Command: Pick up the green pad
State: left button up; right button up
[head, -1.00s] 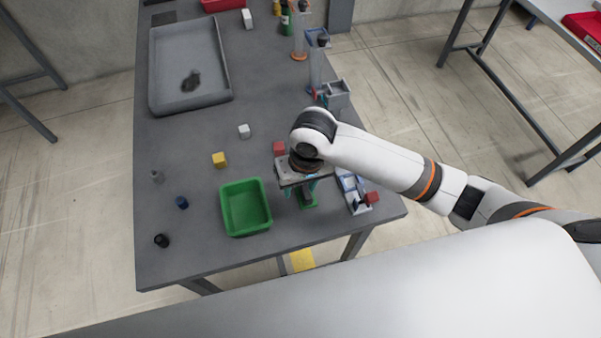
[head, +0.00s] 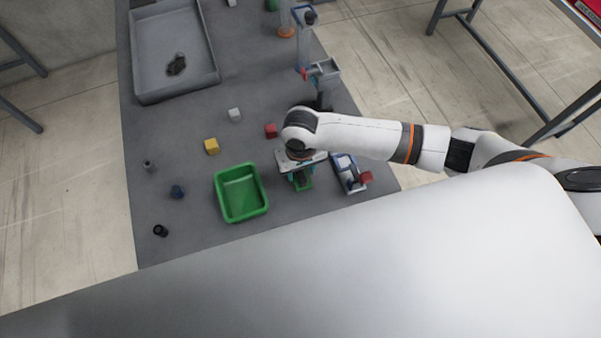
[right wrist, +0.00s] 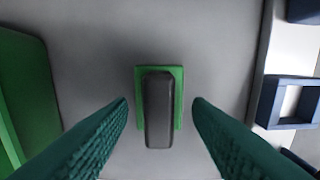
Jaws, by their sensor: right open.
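The green pad (right wrist: 176,72) lies flat on the grey table, with a dark block (right wrist: 158,108) on top of it that covers its middle. In the head view the green pad (head: 305,184) shows just below my right gripper, partly hidden by it. My right gripper (head: 301,177) points down over the pad and block. In the right wrist view its two teal fingers (right wrist: 160,112) are apart, one on each side of the block, with clear space between. It holds nothing. My left gripper is not in view.
A green bin (head: 241,193) stands left of the pad. A blue and grey fixture (head: 348,173) with a red cube (head: 366,177) is to the right. A second red cube (head: 271,130), a yellow cube (head: 212,146) and a white cube (head: 235,115) lie on the table beyond.

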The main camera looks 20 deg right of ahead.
aim_at(300, 172)
jog(key=shift+f, duration=0.85)
jog(key=shift+c, duration=0.5)
jog(key=c, duration=0.5)
jog(key=shift+r+b, duration=0.45)
jog(key=shift+r, duration=4.65)
jog(key=shift+c, duration=0.2)
